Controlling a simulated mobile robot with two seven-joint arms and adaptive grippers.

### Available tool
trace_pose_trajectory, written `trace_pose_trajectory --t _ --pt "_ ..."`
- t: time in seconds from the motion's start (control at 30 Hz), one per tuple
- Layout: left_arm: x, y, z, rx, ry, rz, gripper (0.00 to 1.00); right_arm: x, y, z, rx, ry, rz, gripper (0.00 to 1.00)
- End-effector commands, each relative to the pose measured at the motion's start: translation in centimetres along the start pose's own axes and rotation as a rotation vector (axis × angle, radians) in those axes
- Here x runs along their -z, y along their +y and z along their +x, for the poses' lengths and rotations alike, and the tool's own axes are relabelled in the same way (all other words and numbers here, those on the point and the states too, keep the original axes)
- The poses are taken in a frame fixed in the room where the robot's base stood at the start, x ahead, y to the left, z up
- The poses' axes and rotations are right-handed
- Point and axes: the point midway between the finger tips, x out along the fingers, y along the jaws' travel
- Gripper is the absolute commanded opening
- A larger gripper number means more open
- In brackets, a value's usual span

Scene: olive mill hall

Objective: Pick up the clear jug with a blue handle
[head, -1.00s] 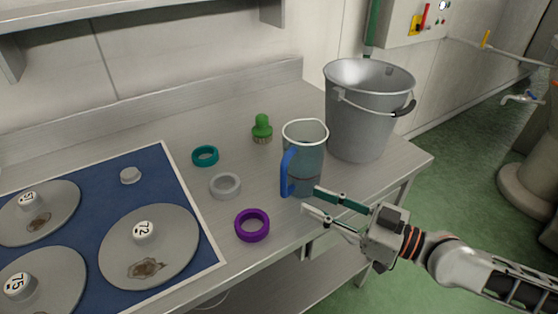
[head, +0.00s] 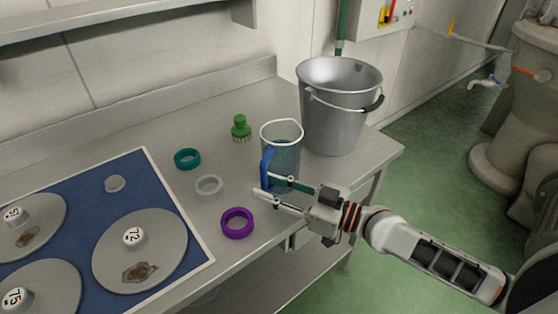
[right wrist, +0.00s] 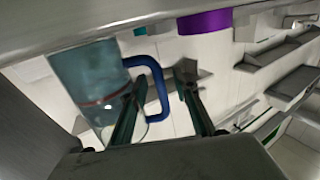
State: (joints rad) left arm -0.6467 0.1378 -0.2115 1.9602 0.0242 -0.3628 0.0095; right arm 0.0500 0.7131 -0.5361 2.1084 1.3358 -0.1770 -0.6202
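The clear jug (head: 286,156) stands upright on the steel table, its blue handle (head: 266,168) on its left side. In the right wrist view the jug (right wrist: 85,75) is at the left, and the handle (right wrist: 160,85) shows between my two open fingers (right wrist: 160,78). No grip on the handle shows. My left gripper is in neither view.
A metal bucket (head: 335,120) stands close behind the jug on the right. A purple ring (head: 237,232), a grey ring (head: 208,195), a teal ring (head: 187,168) and a green brush (head: 240,127) lie to the left. A blue mat (head: 75,204) holds round plates with numbered weights.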

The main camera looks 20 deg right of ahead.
Motion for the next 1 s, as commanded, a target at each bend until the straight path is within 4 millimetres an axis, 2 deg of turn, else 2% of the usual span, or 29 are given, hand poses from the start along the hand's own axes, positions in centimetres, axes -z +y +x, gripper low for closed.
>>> trace_pose_trajectory --t 0.13,0.43,0.47,0.57,1.0 --pt "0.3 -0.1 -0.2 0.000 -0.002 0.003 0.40 0.1 0.1 1.4 -0.002 0.001 -0.001 0.30" --pt "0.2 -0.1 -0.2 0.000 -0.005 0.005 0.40 -0.2 0.1 1.7 0.000 -0.002 -0.001 0.30" --pt "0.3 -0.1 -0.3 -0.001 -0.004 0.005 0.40 -0.2 0.1 1.7 0.000 -0.002 -0.001 0.27" --pt "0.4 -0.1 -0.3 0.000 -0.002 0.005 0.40 -0.2 0.1 1.7 -0.001 -0.002 -0.001 0.01" --pt "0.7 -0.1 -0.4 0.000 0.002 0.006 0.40 0.2 0.1 1.7 -0.002 0.004 -0.004 0.00"
